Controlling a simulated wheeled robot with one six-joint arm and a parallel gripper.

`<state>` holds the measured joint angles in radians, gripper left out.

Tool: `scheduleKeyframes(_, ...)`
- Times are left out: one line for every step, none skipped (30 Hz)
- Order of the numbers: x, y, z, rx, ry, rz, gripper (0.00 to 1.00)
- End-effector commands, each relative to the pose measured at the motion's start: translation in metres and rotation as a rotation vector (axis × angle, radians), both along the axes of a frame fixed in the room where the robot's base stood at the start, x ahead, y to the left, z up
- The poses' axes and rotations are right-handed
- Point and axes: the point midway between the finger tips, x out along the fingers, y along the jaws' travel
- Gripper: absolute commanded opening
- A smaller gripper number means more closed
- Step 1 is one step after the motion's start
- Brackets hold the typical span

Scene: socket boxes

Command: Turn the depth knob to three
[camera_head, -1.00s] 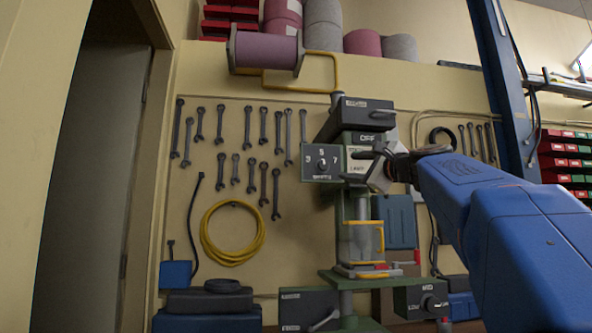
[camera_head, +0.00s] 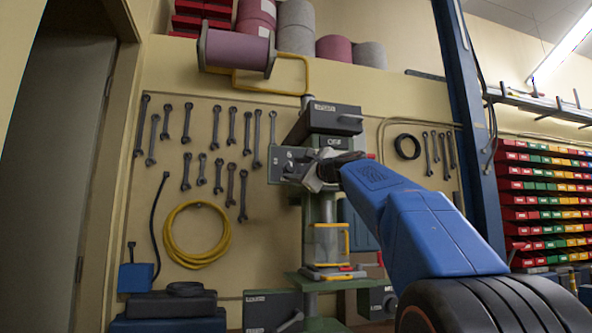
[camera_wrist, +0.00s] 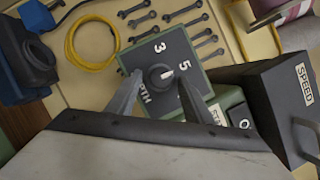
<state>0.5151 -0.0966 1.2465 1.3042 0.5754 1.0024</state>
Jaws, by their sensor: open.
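The depth knob (camera_wrist: 160,76) is a dark round knob on a grey dial plate (camera_wrist: 150,54) marked 3, 5 and a partly hidden DEPTH label. Its white mark appears to point between 3 and 5. In the wrist view my gripper (camera_wrist: 162,69) is open, with one finger on each side of the knob. I cannot tell whether either finger touches it. In the head view my gripper (camera_head: 312,170) is at the front of the drill press (camera_head: 326,205) and covers part of the dial plate (camera_head: 281,164).
The speed box (camera_head: 331,118) with its lever sits above the dial; it also shows at right in the wrist view (camera_wrist: 277,103). Wrenches and a yellow cable coil (camera_head: 173,235) hang on the wall at left. A blue post (camera_head: 464,100) stands at right.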

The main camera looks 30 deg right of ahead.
Motion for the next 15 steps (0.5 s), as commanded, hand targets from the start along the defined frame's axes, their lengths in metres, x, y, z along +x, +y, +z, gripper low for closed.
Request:
scheduleKeyframes(0.0000, 0.0002, 0.0003, 0.000, 0.000, 0.000, 0.46)
scheduleKeyframes(0.0000, 0.0002, 0.0003, 0.000, 0.000, 0.000, 0.46)
scheduleKeyframes(-0.0001, 0.0001, 0.0003, 0.000, 0.000, 0.000, 0.46)
scheduleKeyframes(-0.0001, 0.0001, 0.0004, 0.000, 0.000, 0.000, 0.46)
scheduleKeyframes(-0.0002, 0.0001, 0.0004, 0.000, 0.000, 0.000, 0.46)
scheduleKeyframes(-0.0002, 0.0001, 0.0004, 0.000, -0.001, -0.001, 0.46)
scheduleKeyframes(-0.0002, 0.0001, 0.0004, 0.000, 0.000, 0.000, 0.39)
scheduleKeyframes(-0.0003, 0.0001, 0.0004, -0.001, -0.001, -0.001, 0.32)
scheduleKeyframes(-0.0003, 0.0002, 0.0004, -0.001, -0.001, -0.001, 0.23)
scheduleKeyframes(-0.0003, 0.0001, 0.0004, -0.001, -0.001, -0.001, 0.15)
scheduleKeyframes(-0.0003, 0.0002, 0.0004, -0.001, 0.000, 0.000, 0.08)
scheduleKeyframes(-0.0004, 0.0002, 0.0004, -0.001, 0.000, 0.000, 0.05)
scheduleKeyframes(-0.0004, 0.0002, 0.0003, -0.001, 0.000, 0.000, 0.05)
scheduleKeyframes(-0.0004, 0.0002, 0.0003, -0.001, 0.000, 0.000, 0.05)
scheduleKeyframes(-0.0004, 0.0001, 0.0003, -0.001, 0.000, 0.000, 0.05)
